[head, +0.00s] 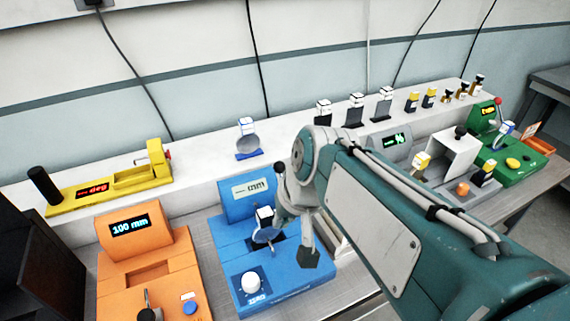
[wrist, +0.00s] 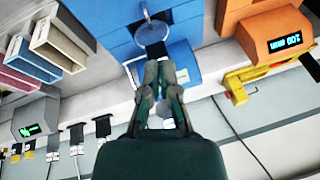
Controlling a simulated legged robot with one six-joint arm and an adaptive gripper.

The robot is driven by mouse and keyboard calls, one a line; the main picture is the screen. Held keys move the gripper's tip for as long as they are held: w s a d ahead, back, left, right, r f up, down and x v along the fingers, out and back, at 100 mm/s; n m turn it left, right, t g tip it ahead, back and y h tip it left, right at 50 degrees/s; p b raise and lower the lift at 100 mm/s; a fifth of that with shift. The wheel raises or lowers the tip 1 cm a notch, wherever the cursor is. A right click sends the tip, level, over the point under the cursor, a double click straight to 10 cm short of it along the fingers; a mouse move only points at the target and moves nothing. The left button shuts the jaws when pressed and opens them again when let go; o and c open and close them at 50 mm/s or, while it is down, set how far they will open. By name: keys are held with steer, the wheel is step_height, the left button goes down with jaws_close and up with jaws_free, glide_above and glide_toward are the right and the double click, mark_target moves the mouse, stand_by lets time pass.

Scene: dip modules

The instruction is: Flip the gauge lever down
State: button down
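My gripper (head: 308,256) hangs over the right part of the blue gauge module (head: 232,228). Its two fingers also show in the wrist view (wrist: 159,70), tips near each other, with nothing seen between them; whether they touch is unclear. The blue module has a display, a white knob (head: 251,282) and a clear round disc with a white-and-black top (head: 265,234) standing in its slot. The disc shows just past the fingertips in the wrist view (wrist: 151,32).
An orange module (head: 150,262) reading 100 mm, with a black handle (head: 149,313), stands left. A yellow gauge (head: 110,188) and another disc piece (head: 248,140) sit on the back ledge. A grey module (head: 395,143) and a green module with a red-knobbed lever (head: 499,108) stand right.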

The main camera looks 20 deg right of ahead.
steer(key=w+d+f+m+t+y, duration=0.1)
steer(key=w+d+f+m+y, duration=0.1)
steer(key=w+d, duration=0.4)
steer(key=w+d+f+m+t+y, duration=0.1)
steer(key=w+d+f+m+y, duration=0.1)
steer(key=w+d+m, duration=0.3)
steer(key=w+d+f+m+t+y, duration=0.2)
steer(key=w+d+f+m+y, duration=0.1)
steer(key=w+d, duration=0.6)
steer(key=shift+m+y, duration=0.4)
steer(key=shift+m, duration=0.2)
steer(key=shift+a, duration=0.1)
steer(key=w+a+f, duration=0.2)
steer(key=a, duration=0.6)
steer(key=shift+w+a+f, duration=0.15)
steer(key=shift+w+a, duration=0.15)
steer(key=shift+w, duration=0.1)
